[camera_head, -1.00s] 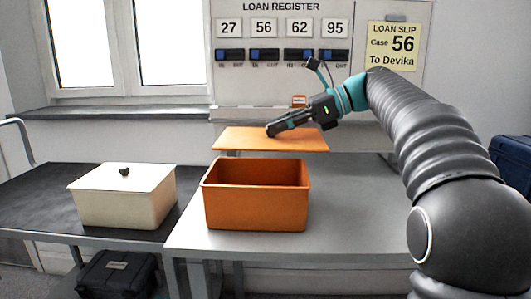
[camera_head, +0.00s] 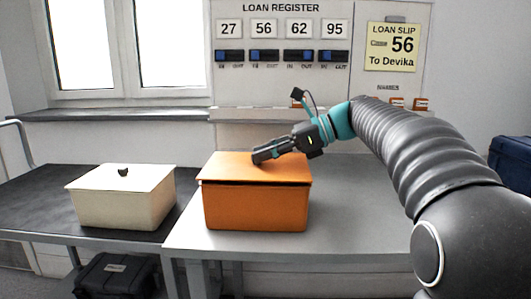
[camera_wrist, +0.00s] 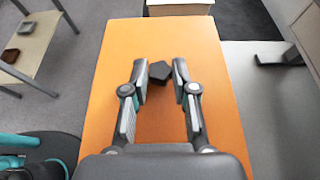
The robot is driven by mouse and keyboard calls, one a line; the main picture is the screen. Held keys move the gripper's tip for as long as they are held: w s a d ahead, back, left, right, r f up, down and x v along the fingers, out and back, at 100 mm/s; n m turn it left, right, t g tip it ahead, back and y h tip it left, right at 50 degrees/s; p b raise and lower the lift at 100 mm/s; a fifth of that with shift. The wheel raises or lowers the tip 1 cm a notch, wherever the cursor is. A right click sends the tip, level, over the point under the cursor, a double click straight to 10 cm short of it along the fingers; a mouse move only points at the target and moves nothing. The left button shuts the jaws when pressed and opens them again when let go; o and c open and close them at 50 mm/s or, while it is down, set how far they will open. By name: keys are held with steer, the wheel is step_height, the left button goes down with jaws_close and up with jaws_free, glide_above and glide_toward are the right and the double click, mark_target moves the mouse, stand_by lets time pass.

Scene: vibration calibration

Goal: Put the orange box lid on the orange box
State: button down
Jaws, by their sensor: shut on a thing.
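The orange lid (camera_head: 218,168) is a flat orange plate lying level, or nearly so, over the orange box (camera_head: 256,209). Its outline lines up closely with the box rim. A thin dark line shows under its front edge, so I cannot tell whether it touches the rim. My gripper (camera_head: 262,157) is above the lid and shut on its dark knob (camera_wrist: 160,70), seen between the fingers in the wrist view. The lid (camera_wrist: 118,45) fills the middle of that view. The box's inside is hidden by the lid.
A cream box with its lid on (camera_head: 122,200) stands left on the dark table (camera_head: 40,190). The grey table (camera_head: 350,215) is clear right of the orange box. A panel with blue switches (camera_head: 281,57) stands behind. A black case (camera_head: 115,275) is below.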

steer(key=shift+f, duration=0.45)
steer(key=c, duration=0.9)
jaws_free()
steer(key=shift+r, duration=0.1)
steer(key=shift+r, duration=0.3)
steer(key=p+v, duration=0.1)
steer(key=v, duration=1.1)
